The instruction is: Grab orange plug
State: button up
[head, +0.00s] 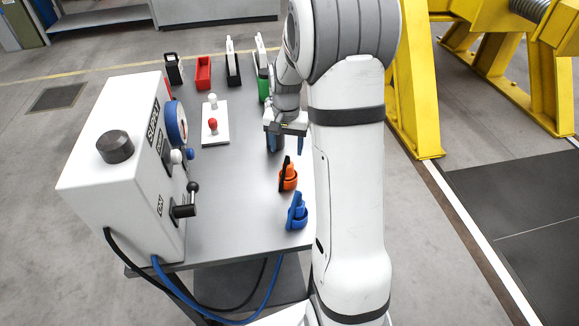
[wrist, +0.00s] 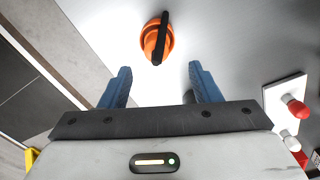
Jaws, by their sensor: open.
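The orange plug (head: 288,175) stands on the grey table, behind the blue plug (head: 297,211), near the table's right edge. It has an orange round base with a dark handle bar across it. In the wrist view the orange plug (wrist: 157,42) is beyond the fingertips, roughly centred between them and apart from them. My gripper (head: 285,145) is open above the table, farther back than the orange plug in the head view. In the wrist view its two blue fingers (wrist: 160,80) are spread with nothing between them.
A white control box (head: 120,165) with levers and hoses stands at the table's left. A white plate (head: 215,128) carries red and white knobs. A red bin (head: 203,73) and several upright items stand at the back. The grey table's (head: 235,210) middle front is clear.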

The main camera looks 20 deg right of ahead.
aim_at(288, 157)
jog(key=f, duration=0.2)
jog(key=f+p, duration=0.1)
jog(key=f, duration=0.3)
jog(key=shift+s+f+p, duration=0.25)
jog(key=shift+s+p, duration=0.1)
jog(key=c, duration=1.2)
